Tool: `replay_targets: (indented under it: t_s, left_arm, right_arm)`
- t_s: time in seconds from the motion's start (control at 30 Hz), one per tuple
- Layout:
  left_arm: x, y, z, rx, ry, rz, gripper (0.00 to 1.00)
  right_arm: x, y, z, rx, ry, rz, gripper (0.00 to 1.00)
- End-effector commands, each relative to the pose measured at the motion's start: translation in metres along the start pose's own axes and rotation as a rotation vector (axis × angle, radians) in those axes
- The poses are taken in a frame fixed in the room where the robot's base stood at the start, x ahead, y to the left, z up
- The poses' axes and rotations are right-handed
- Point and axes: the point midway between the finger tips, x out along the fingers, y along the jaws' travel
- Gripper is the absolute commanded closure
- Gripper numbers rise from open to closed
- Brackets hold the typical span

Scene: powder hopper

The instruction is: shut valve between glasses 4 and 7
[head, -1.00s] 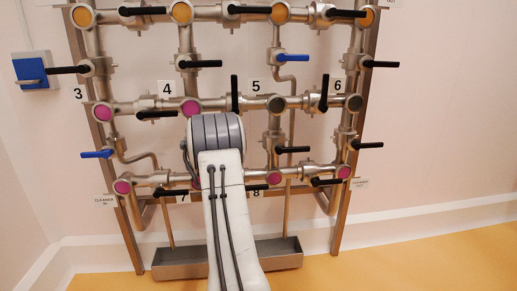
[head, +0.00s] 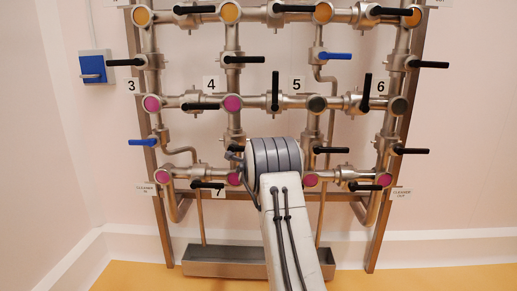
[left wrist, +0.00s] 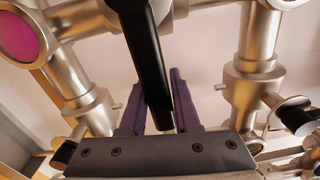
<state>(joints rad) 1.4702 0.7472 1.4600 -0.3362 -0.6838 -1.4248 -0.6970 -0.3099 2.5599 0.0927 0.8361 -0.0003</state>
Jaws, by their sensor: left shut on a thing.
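Glass 4 (head: 232,103) is a magenta sight glass beside label 4 in the head view. My right gripper is not in view.
Other black levers stand close by, such as the upright one (head: 275,90) and the one below label 5 (head: 331,150). A blue lever (head: 142,142) is at the left. A grey trough (head: 220,262) lies below the rack. A blue wall switch (head: 93,69) is at far left.

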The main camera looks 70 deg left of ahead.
Motion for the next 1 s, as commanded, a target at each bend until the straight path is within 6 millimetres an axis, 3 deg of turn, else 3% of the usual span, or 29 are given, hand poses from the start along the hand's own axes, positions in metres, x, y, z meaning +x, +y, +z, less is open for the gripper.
replay_targets:
  t_s: [0.03,0.3,0.33,0.37,0.4,1.0]
  left_arm:
    - [-0.0015,0.0186,-0.004,0.003,0.007,0.037,1.0]
    - [-0.0015,0.0188,-0.0048,0.002,0.008,0.037,1.0]
    - [-0.0015,0.0189,-0.0048,0.002,0.008,0.037,0.58]
    - [-0.0016,0.0192,-0.0049,0.002,0.008,0.037,0.47]
    - [-0.0015,0.019,-0.0049,0.001,0.008,0.037,0.43]
    - [-0.0024,0.0125,-0.0026,-0.002,0.004,0.025,0.43]
  right_arm:
    - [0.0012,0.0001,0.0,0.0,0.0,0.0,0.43]
    - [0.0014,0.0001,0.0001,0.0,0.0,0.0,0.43]
    - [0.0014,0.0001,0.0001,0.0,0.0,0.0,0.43]
    - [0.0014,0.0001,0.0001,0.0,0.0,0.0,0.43]
    - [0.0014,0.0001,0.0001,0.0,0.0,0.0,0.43]
    - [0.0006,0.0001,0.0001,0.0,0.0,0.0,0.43]
